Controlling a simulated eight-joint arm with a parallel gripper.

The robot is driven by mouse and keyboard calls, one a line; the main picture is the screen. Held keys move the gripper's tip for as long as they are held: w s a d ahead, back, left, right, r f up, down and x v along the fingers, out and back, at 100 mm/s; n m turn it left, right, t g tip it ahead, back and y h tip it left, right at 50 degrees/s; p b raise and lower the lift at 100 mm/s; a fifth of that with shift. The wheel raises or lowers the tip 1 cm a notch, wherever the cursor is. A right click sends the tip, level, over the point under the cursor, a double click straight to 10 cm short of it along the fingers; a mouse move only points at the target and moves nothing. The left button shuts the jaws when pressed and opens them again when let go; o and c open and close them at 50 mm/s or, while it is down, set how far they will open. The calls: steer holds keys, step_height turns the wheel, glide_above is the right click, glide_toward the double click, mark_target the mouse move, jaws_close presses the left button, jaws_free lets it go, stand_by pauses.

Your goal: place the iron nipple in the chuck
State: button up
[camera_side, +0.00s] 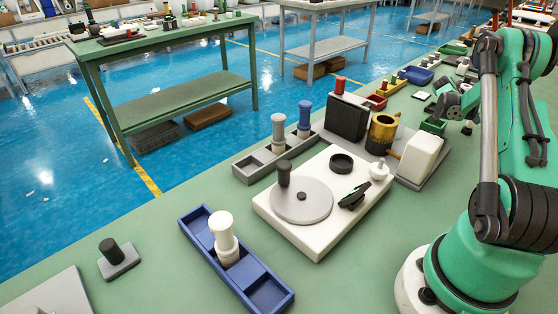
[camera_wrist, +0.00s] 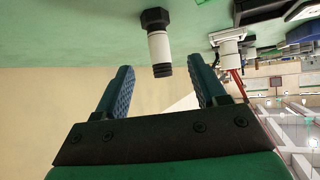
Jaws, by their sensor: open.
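My gripper (camera_wrist: 166,84) is open and empty in the wrist view, its two blue ridged fingers well apart. Beyond the fingertips stands a part (camera_wrist: 160,45) with a black hexagonal end, a white sleeve and a black ridged tip, apart from both fingers. In the side view a dark grey cylinder (camera_side: 284,174) stands on a round grey disc (camera_side: 312,205) on a white base. Another dark cylinder (camera_side: 110,250) stands on a small grey plate. I cannot tell which is the iron nipple, nor surely which is the chuck.
A blue tray (camera_side: 190,229) holds a white stepped part (camera_side: 223,238). A grey tray (camera_side: 243,172) holds a grey and a blue-topped part. A black ring (camera_side: 341,163) and black clamp (camera_side: 354,196) sit on the white base. A black block (camera_side: 346,118) and brass cup (camera_side: 381,134) stand behind.

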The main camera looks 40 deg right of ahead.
mark_target(468, 129)
steer(key=shift+x, duration=2.75)
jaws_close()
